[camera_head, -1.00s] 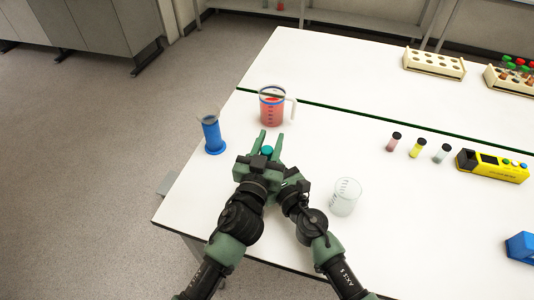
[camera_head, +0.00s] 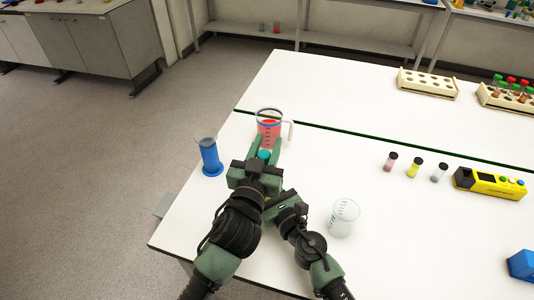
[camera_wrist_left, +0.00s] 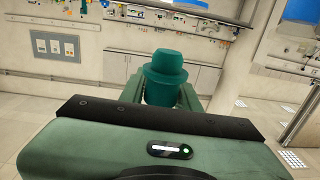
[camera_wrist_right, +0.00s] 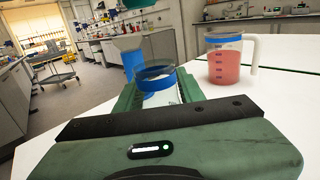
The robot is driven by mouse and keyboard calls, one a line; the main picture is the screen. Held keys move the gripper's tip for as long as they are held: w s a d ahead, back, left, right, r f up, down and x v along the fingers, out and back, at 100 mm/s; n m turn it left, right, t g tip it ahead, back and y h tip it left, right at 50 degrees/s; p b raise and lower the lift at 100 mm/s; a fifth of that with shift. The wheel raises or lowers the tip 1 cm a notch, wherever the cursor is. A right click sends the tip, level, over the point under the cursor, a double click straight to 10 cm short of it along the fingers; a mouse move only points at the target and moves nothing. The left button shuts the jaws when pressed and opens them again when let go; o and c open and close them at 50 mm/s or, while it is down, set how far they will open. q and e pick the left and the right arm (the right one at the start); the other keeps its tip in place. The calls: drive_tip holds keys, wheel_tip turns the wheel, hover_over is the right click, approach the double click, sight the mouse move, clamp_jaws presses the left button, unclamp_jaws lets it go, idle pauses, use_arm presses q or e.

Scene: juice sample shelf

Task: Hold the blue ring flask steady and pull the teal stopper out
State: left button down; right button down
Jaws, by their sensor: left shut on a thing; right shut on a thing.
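The teal stopper (camera_wrist_left: 165,78) is clamped between the fingers of my left gripper (camera_wrist_left: 162,95) in the left wrist view. In the head view the stopper (camera_head: 264,155) shows as a small teal top within my left gripper (camera_head: 265,152). The blue ring flask (camera_wrist_right: 158,88) is clear with a blue ring at its mouth, and it stands between the shut fingers of my right gripper (camera_wrist_right: 158,95). At the top edge of the right wrist view the stopper (camera_wrist_right: 139,3) is apart from and above the flask's open mouth. The left gripper hides the flask and right fingers in the head view.
A jug of red liquid (camera_head: 268,130) stands just beyond the grippers. A blue-based cylinder (camera_head: 210,158) stands to the left, and a clear beaker (camera_head: 343,218) to the right. Several small vials, a yellow device (camera_head: 490,183) and a tube rack (camera_head: 427,84) are farther right.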

use_arm(q)
drive_tip(key=shift+r, duration=1.9)
use_arm(e)
drive_tip(key=c, duration=0.8)
unclamp_jaws()
drive_tip(key=v, duration=1.2)
